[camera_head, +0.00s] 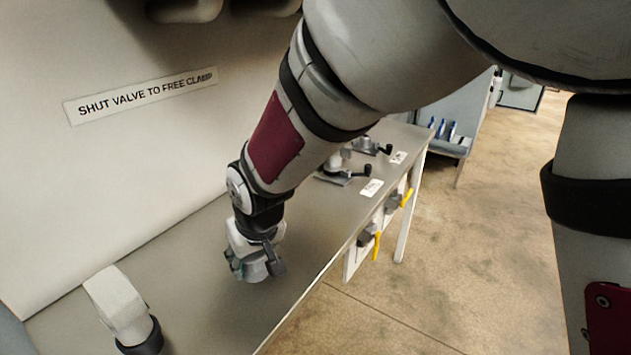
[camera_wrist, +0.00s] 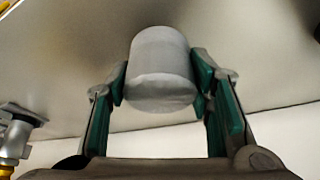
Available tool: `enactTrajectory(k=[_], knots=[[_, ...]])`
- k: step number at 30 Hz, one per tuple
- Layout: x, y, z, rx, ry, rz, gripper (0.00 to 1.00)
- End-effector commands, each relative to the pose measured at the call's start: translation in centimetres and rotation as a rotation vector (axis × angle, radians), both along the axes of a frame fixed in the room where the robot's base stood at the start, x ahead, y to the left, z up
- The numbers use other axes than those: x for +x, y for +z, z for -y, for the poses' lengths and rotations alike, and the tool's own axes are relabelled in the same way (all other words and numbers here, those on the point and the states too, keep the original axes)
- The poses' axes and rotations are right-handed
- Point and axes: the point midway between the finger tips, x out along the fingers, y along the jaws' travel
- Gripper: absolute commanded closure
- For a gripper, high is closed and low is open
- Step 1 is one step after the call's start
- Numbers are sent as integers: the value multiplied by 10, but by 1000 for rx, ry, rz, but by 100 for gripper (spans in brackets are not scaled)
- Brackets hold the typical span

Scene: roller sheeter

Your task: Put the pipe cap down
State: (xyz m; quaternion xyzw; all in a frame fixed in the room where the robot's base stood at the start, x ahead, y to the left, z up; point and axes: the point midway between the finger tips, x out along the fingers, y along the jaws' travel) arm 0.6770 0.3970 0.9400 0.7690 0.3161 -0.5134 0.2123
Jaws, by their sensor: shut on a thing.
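The pipe cap (camera_wrist: 160,70) is a light grey, short cylinder with a rounded end. In the wrist view it sits between the two green-padded fingers of my gripper (camera_wrist: 162,88), which is shut on it. In the head view my gripper (camera_head: 256,264) points down over the grey bench top (camera_head: 205,285), with the cap (camera_head: 254,271) low between its fingers. The cap is close to the bench surface. I cannot tell whether it touches it.
A grey block-shaped fitting with a dark collar (camera_head: 122,308) stands at the front left of the bench. Clamps with black handles (camera_head: 345,172) stand farther back. Yellow-handled valves (camera_head: 377,246) are on the bench's front side. A sign (camera_head: 141,95) is on the back wall. Bench around the gripper is bare.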

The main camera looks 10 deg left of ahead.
Motion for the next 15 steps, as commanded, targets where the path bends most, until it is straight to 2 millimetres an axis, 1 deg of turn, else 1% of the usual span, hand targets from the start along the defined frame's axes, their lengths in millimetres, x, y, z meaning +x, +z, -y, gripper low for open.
enactTrajectory(k=[1,3,7,15], knots=[[2,-1,-7,0,2,1,81],[3,-1,-13,0,1,1,81],[4,-4,-16,0,-1,0,81],[4,-36,-15,-1,-1,-2,81]])
